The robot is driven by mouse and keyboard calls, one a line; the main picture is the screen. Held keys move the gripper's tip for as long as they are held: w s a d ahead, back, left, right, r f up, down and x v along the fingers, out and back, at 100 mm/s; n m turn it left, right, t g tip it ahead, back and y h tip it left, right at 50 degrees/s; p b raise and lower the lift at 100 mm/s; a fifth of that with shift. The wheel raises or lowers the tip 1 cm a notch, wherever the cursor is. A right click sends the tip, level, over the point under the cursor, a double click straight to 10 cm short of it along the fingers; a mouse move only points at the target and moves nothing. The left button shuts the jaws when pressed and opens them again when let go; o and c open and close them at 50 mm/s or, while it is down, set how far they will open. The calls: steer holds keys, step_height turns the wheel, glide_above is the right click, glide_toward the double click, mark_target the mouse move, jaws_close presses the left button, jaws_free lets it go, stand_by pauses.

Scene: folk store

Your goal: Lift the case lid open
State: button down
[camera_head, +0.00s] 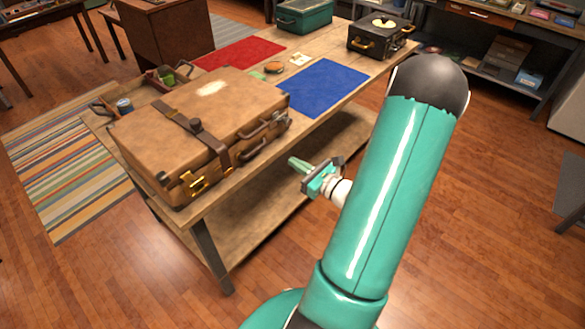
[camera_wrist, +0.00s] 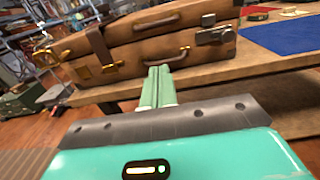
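A brown leather case (camera_head: 205,120) lies flat near the front left end of the wooden table, with its lid (camera_head: 200,90) down. I cannot tell whether a small gap runs along the seam. A dark strap (camera_head: 190,128) crosses the lid, and brass latches and handles are on the front side. In the wrist view the case (camera_wrist: 125,68) shows its lid handle (camera_wrist: 171,20) and lower handle (camera_wrist: 180,54). My gripper (camera_head: 293,160) is in front of the case, apart from it, beyond the table's front edge. Its green fingers (camera_wrist: 155,85) are together and empty, pointing toward the case.
A blue mat (camera_head: 322,87) and a red mat (camera_head: 240,53) lie on the table beyond the case. A record-player-like box (camera_head: 380,36) and a green box (camera_head: 304,15) stand at the far end. A lower shelf (camera_head: 260,200) runs underneath. Open wooden floor lies in front.

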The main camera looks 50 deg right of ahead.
steer(key=w, duration=1)
steer(key=shift+a, duration=0.15)
steer(key=shift+w, duration=0.15)
stand_by(1.9)
steer(key=shift+w, duration=0.35)
steer(key=shift+w+a, duration=0.1)
steer(key=shift+w, duration=1.25)
steer(key=shift+w, duration=0.35)
steer(key=shift+w, duration=0.65)
steer(key=shift+w, duration=0.35)
steer(key=shift+w, duration=0.1)
steer(key=shift+s, duration=0.35)
